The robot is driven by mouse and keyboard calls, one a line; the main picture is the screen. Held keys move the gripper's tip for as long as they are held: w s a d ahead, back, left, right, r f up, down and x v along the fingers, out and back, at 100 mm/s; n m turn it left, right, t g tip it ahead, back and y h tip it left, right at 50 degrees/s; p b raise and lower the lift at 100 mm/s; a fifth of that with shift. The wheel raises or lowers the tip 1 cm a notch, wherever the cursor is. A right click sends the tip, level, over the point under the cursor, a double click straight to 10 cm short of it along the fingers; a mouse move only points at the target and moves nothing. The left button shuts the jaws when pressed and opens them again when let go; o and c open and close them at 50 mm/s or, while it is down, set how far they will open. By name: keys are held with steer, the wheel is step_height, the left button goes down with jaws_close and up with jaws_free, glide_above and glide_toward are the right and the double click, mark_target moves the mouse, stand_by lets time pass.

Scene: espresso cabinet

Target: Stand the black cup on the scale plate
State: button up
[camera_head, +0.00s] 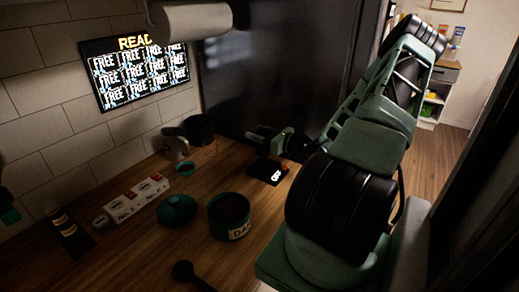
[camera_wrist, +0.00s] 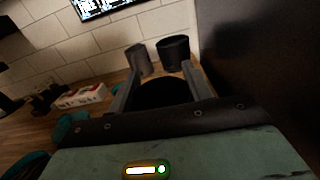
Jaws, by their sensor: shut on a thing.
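My gripper (camera_head: 264,137) is at the far side of the counter, above the scale. In the wrist view my gripper (camera_wrist: 160,78) has its two fingers on either side of a dark round shape, the black cup (camera_wrist: 165,94), and is shut on it. In the head view the cup is lost against my dark gripper and the dark panel. The black scale plate (camera_head: 262,165) lies flat on the wooden counter under my gripper, with a lit display at its front. I cannot tell whether the cup touches the plate.
A grey pitcher (camera_head: 177,146) and a black canister (camera_head: 200,130) stand to the left by the wall. A labelled dark green bin (camera_head: 230,215), a green round pot (camera_head: 177,209) and a white box (camera_head: 137,199) stand nearer. A dark panel (camera_head: 285,65) rises behind.

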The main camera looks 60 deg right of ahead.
mark_target(259, 146)
steer(key=shift+f+p, duration=0.35)
steer(key=shift+f, duration=2.25)
steer(key=shift+f, duration=0.2)
steer(key=o, duration=1)
steer(key=shift+r, duration=0.2)
steer(key=s+b, duration=0.3)
steer(key=s, duration=0.9)
steer(key=shift+b, duration=0.35)
